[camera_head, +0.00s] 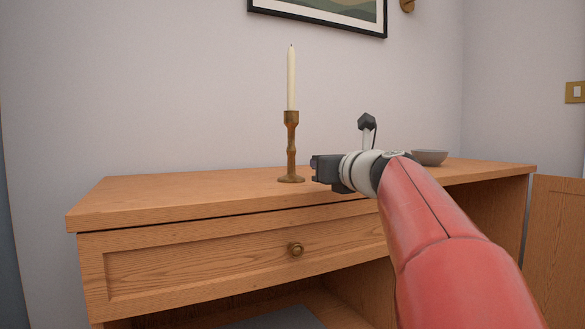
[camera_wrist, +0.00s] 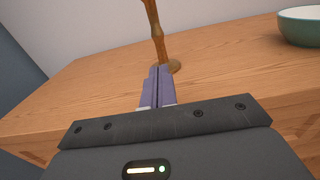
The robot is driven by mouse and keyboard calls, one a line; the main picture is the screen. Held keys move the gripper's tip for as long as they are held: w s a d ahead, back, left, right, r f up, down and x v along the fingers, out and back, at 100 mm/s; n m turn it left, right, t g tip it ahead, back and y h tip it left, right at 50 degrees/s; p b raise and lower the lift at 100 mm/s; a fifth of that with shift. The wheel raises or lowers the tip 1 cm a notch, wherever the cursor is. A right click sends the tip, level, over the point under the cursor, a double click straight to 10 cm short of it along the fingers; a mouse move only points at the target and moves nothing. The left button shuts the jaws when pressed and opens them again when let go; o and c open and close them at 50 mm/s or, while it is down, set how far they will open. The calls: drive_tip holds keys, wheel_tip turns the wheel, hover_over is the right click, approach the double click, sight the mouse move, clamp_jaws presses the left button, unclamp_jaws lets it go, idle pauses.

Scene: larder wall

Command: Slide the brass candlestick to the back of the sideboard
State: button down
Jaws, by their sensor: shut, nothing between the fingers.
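The brass candlestick (camera_head: 291,150) stands upright on the sideboard top (camera_head: 180,190) and holds a tall pale candle (camera_head: 291,78). My gripper (camera_head: 314,170) is just right of its lower stem in the head view; I cannot tell there whether they touch. In the wrist view the shut, empty fingers of my gripper (camera_wrist: 159,72) point at the candlestick's foot. They hide part of the foot, and the upper stem (camera_wrist: 153,22) rises beyond the fingertips. The candle is out of the wrist view.
A bowl (camera_head: 430,157) stands on the sideboard to the right; it also shows in the wrist view (camera_wrist: 303,26). A wall with a framed picture (camera_head: 330,14) rises behind. The top left of the candlestick is clear.

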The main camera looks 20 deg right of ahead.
sight(293, 158)
drive_tip(key=w, duration=0.9)
drive_tip(key=shift+w+a, duration=0.2)
drive_tip(key=shift+w, duration=0.15)
drive_tip(key=shift+p, duration=0.3)
